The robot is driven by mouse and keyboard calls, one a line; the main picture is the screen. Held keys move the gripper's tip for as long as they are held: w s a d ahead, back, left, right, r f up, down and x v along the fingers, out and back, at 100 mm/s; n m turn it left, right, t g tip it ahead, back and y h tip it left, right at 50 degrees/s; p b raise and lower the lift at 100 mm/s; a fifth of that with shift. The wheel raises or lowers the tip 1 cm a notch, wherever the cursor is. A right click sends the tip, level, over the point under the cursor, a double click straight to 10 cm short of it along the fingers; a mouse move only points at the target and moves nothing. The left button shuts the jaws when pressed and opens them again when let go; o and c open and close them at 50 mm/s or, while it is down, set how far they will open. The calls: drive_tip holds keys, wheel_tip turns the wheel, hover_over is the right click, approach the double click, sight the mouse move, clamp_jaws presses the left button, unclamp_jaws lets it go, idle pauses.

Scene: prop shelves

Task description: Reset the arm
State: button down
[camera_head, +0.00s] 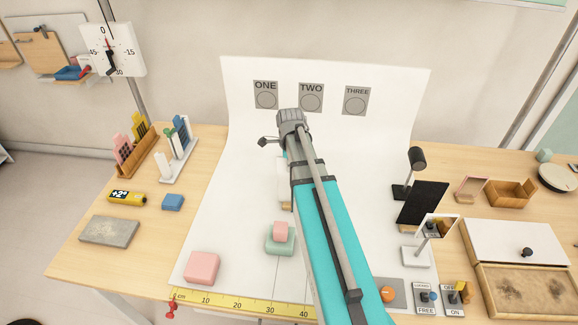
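My arm, with a turquoise link and a grey joint at its far end, reaches up from the bottom of the head view over the middle of the table. I cannot make out my gripper or its fingers; they are not visible past the arm. A small dark part sticks out left of the grey joint, and I cannot tell what it is. Nothing held can be seen.
A white backdrop (232,110) with signs ONE, TWO and THREE curves onto the wooden table (72,262). Pink (202,267) and green (279,246) blocks lie left of my arm. A black panel (422,202), small mirror stand (416,256) and switches (427,297) stand right.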

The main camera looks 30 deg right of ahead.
drive_tip(key=c, duration=0.7)
unclamp_jaws()
drive_tip(key=shift+r, duration=0.1)
